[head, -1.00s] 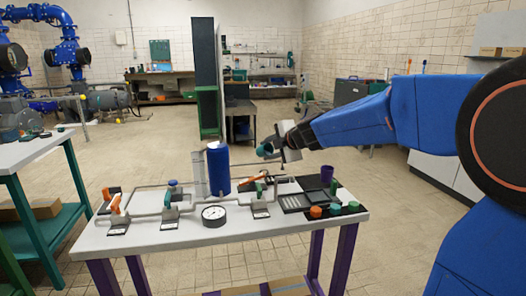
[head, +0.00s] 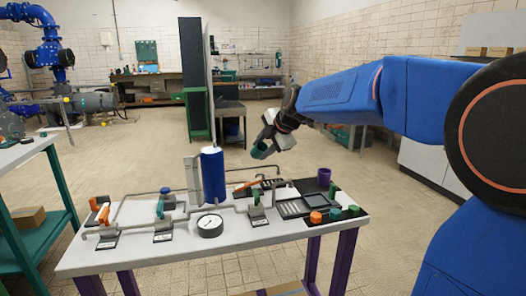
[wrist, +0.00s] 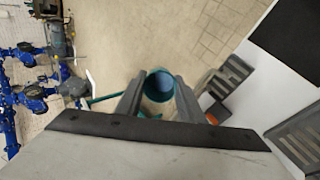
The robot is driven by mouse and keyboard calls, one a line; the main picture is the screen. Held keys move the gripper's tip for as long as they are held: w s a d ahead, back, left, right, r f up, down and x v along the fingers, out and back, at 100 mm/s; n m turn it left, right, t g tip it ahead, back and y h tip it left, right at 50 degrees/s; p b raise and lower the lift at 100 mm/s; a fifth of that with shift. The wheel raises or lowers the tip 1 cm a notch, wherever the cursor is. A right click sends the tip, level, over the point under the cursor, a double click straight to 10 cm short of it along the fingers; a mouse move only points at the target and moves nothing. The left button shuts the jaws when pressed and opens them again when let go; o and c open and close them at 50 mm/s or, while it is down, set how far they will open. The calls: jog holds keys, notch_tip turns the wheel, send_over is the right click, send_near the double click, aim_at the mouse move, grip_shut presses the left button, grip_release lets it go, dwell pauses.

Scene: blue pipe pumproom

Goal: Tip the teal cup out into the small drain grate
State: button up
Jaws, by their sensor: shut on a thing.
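The teal cup (head: 261,150) is held in the air above the far side of the table, behind the pipework in the head view. My gripper (head: 265,142) is shut on it, with its fingers on either side. The cup looks slightly tilted in the head view. In the wrist view the teal cup (wrist: 158,84) sits between my fingertips, its round mouth and bluish inside showing. A slotted grate (head: 291,209) lies on the table right of the pipes. The wrist view shows two slotted grates, one nearer the cup (wrist: 232,75) and one at the right edge (wrist: 302,133).
A tall blue cylinder (head: 213,175) stands on the table (head: 165,255) among grey pipes and valves. A round gauge (head: 210,226) lies in front of it. A purple cup (head: 323,176) and orange and green knobs stand at the table's right. The floor beyond is open.

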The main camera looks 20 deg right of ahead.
jog(key=g, duration=0.1)
jog(key=r+g+h, duration=0.1)
jog(key=w+r, duration=0.1)
jog(key=shift+a+g+h, duration=0.25)
jog(key=shift+g+h, duration=0.05)
jog(key=shift+g, duration=0.1)
jog(key=shift+w+a+r+g+h, duration=0.15)
jog(key=shift+w+r+g+h, duration=0.25)
jog(key=shift+g, duration=0.45)
jog(key=shift+w+a+r+g+h, duration=0.25)
jog(key=shift+r+g+h, duration=0.25)
jog(key=shift+g, duration=0.3)
jog(key=shift+w+a+r+g+h, duration=0.1)
jog(key=shift+w+r+g+h, duration=0.3)
jog(key=shift+g, duration=0.45)
